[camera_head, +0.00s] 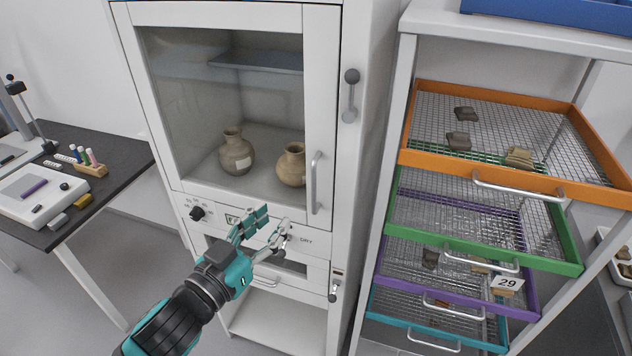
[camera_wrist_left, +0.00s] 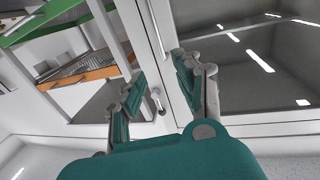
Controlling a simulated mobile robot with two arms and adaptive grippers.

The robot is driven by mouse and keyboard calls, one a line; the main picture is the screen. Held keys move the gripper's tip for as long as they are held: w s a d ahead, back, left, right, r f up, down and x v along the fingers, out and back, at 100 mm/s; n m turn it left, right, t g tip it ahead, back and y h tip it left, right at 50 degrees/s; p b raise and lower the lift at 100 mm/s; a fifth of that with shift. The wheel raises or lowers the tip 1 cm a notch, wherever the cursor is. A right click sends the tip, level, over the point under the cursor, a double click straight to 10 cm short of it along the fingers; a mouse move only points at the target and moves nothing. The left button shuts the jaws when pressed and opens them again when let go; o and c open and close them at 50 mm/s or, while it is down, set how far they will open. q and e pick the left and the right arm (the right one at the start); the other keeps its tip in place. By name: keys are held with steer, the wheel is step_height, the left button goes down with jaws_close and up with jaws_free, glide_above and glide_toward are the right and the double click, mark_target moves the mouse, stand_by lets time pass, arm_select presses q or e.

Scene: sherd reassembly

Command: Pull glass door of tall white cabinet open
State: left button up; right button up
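The tall white cabinet (camera_head: 360,200) stands in the middle of the head view. Its glass door (camera_head: 185,90) is shut, with a white frame and a vertical bar handle (camera_head: 315,182) on the right side. My left gripper (camera_head: 266,226) is open and empty in front of the cabinet, below and left of that handle, near the panel under the door. In the left wrist view, the open fingers (camera_wrist_left: 160,78) point toward the cabinet front, with glass at the right. Whether the handle lies between them there I cannot tell. My right gripper is not in view.
Two clay jars (camera_head: 237,152) stand behind the glass. A grey latch lever (camera_head: 350,95) sits right of the door. At right, a rack holds orange (camera_head: 500,178), green, purple and teal wire trays with sherds. A dark table (camera_head: 95,195) with tools stands at left.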

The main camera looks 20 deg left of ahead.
mark_target(312, 178)
arm_select(q)
steer(key=p+x, duration=0.4)
steer(key=x, duration=1.1)
steer(key=shift+w+d+f+p, duration=0.1)
steer(key=shift+w+p, duration=0.05)
steer(key=shift+p, duration=0.25)
jaws_close()
